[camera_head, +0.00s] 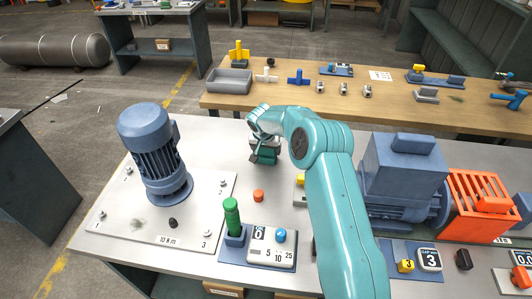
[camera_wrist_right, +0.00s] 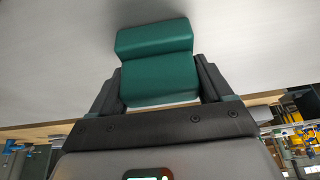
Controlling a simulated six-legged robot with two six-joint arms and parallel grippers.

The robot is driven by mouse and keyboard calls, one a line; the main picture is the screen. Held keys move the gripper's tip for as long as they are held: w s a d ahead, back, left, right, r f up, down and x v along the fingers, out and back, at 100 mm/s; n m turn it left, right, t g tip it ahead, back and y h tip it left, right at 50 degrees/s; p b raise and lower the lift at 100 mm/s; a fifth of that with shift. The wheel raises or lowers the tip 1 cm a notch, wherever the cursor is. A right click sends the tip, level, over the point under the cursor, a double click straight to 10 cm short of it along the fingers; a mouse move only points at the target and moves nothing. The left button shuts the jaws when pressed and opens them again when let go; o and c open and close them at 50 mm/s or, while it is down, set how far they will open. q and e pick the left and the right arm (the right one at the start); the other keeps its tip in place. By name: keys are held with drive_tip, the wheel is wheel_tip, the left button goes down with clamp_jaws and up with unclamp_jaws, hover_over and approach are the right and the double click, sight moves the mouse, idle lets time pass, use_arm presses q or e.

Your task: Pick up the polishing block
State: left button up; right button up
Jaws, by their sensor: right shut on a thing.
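The polishing block appears to be the green stepped block (camera_wrist_right: 155,78) in the right wrist view, seen between the two dark fingers. My right gripper (camera_head: 262,148) is shut on it, with a finger against each side. In the head view the dark green block (camera_head: 265,157) shows below my wrist, near the back edge of the grey bench, partly hidden by the gripper. I cannot tell whether it touches the bench top. My left gripper is not in view.
A blue motor (camera_head: 150,145) stands on a plate at left. A green-handled tool (camera_head: 232,217) and a dosing box (camera_head: 272,246) are at the front. A larger blue machine (camera_head: 402,175) and an orange cage (camera_head: 480,205) stand at right. A wooden bench (camera_head: 300,108) lies behind.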

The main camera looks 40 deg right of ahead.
drive_tip(key=shift+r, duration=0.1)
drive_tip(key=shift+w+r, duration=0.1)
drive_tip(key=shift+r, duration=0.2)
wheel_tip(320, 180, up, 8)
drive_tip(key=shift+r+b, duration=0.1)
drive_tip(key=shift+b, duration=0.75)
wheel_tip(320, 180, up, 11)
drive_tip(key=shift+p, duration=0.3)
drive_tip(key=shift+o, duration=1.4)
drive_tip(key=shift+c, duration=0.4)
